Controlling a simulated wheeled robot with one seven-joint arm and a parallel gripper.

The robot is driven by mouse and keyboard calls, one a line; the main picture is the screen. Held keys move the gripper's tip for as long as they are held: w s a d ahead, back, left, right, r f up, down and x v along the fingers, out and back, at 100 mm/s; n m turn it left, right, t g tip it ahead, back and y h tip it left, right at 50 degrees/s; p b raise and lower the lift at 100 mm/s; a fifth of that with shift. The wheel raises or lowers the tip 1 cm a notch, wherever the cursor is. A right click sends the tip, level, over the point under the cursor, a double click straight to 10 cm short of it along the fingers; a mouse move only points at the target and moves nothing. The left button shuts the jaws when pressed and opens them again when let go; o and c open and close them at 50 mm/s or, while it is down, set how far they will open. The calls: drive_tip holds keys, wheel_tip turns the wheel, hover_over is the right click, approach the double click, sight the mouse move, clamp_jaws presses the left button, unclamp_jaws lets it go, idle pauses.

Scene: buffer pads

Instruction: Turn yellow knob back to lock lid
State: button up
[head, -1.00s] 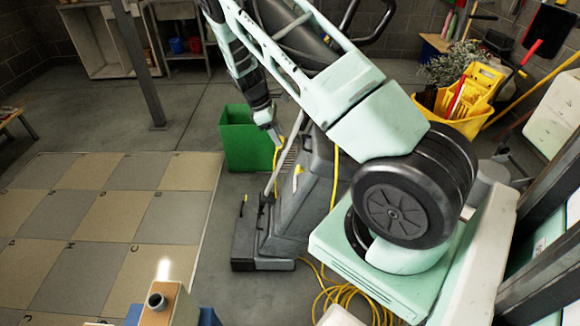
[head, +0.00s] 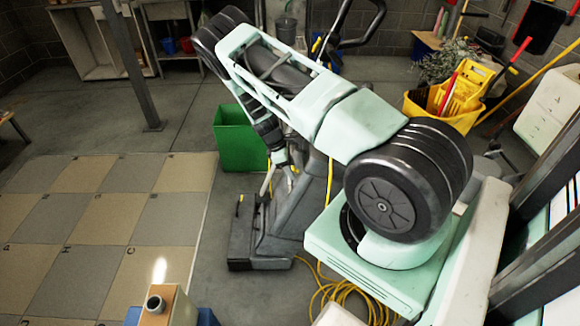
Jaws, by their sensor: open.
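The grey floor machine (head: 290,228) stands upright in the middle of the head view, with a dark low base at its front left. My gripper (head: 268,180) is open, points down and is beside the machine's upper left side. My arm crosses in front of the machine's upper part and hides much of it, including most of the lid. Small yellow bits show close to my gripper, but I cannot tell which is the yellow knob or whether my fingers touch it.
A green bin (head: 232,140) stands just behind and left of my gripper. A yellow cable (head: 345,298) lies coiled on the floor by the machine. A yellow mop bucket (head: 440,112) stands at the right. The checkered mat (head: 95,225) at the left is clear.

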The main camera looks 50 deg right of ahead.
drive_tip(key=c, duration=0.9)
drive_tip(key=shift+c, duration=0.2)
